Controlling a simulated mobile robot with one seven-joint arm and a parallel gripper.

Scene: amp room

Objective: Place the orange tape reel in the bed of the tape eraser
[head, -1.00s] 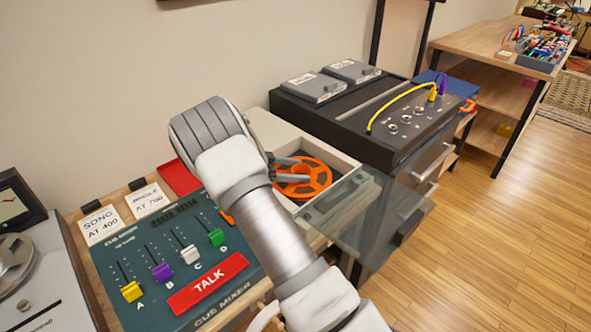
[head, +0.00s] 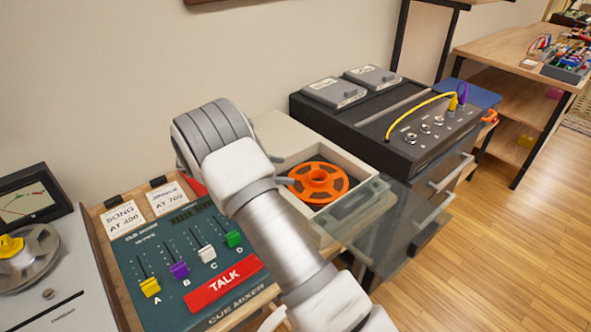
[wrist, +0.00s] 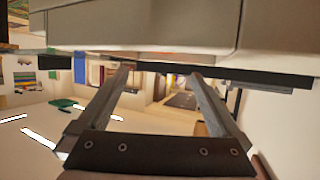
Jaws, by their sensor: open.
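The orange tape reel (head: 318,182) lies flat inside a cream, open-topped box (head: 350,160) with a clear panel (head: 358,210) at its front. The box looks like the tape eraser, but I cannot read a label. My gripper (wrist: 161,72) is open, with nothing between its fingers in the wrist view. In the head view my gripper is mostly hidden behind my arm; one dark fingertip shows at the reel's left edge. I cannot tell whether it touches the reel. A pale casing with a dark edge (wrist: 260,76) fills the top of the wrist view.
A green cue mixer (head: 190,250) with a red TALK button is left of my arm. A tape machine (head: 40,270) stands at far left. A black patch unit (head: 400,120) with a yellow cable is right of the box. Open floor (head: 500,240) lies at right.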

